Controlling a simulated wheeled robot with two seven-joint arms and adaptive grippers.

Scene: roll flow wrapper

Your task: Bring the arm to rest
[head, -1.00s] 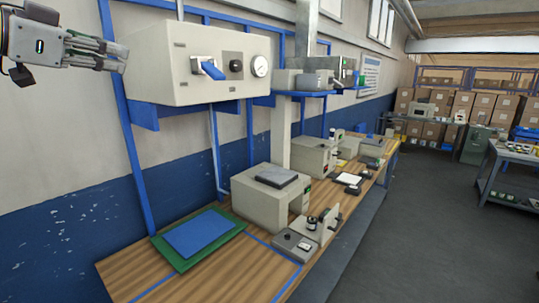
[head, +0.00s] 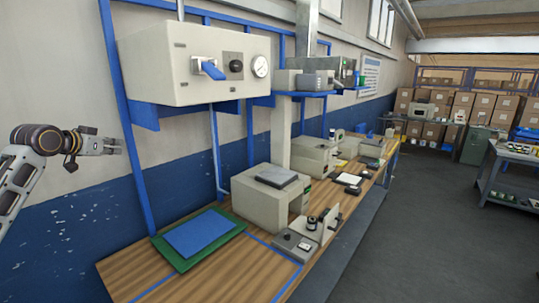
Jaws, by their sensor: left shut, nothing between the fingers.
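My left gripper (head: 112,146) is at the left of the head view, shut and empty. It points right, in front of the wall and beside the blue upright frame post. It hangs in free air, lower than the beige control box (head: 192,66) and above the level of the workbench (head: 120,275). My left arm comes in from the left edge below it. My right gripper is not in view.
A blue pad on a green mat (head: 240,222) lies on the bench's near end. A beige machine (head: 268,200) and small devices (head: 294,245) stand further along. The control box has a blue lever (head: 213,70) and a round gauge (head: 260,66).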

